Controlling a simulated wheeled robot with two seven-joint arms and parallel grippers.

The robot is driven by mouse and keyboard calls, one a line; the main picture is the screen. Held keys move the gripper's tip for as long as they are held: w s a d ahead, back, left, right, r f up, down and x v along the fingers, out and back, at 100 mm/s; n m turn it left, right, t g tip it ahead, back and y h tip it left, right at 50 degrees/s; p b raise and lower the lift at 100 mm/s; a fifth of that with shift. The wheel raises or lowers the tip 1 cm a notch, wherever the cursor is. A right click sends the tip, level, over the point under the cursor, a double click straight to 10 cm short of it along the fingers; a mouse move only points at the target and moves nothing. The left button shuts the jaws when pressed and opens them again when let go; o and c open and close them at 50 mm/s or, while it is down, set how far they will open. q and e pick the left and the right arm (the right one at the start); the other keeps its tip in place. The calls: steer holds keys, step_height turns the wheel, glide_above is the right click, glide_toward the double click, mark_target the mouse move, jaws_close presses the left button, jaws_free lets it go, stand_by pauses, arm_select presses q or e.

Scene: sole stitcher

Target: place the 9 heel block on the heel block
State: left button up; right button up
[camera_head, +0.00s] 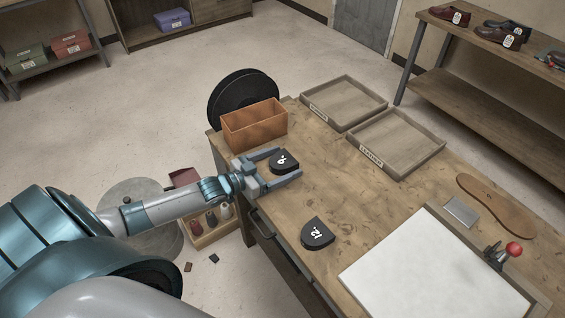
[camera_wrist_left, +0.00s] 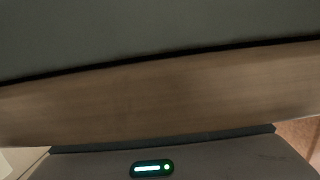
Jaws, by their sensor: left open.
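The 9 heel block (camera_head: 284,159) is black, rounded at one end, with a white 9 on top. It appears to lie on the workbench (camera_head: 345,190) near its left edge. My left gripper (camera_head: 288,165) is open, with its two fingers on either side of the 9 heel block; whether either touches it cannot be told. A second black heel block (camera_head: 317,234), marked 12, lies flat on the bench nearer to me. The left wrist view shows only blurred close surfaces and a green indicator light; no heel block can be made out there. My right gripper is not in view.
Two shallow trays (camera_head: 398,145) (camera_head: 345,104) lie at the back. A white board (camera_head: 435,270), a metal plate (camera_head: 461,211), a sole (camera_head: 495,205) and a red-knobbed clamp (camera_head: 513,250) are at right. Bare bench surrounds the 12 block.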

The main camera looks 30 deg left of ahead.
mark_target(283, 163)
arm_select(q)
steer(key=c, duration=1.4)
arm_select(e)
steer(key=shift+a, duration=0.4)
arm_select(q)
steer(key=shift+o, duration=0.2)
steer(key=shift+r, duration=0.15)
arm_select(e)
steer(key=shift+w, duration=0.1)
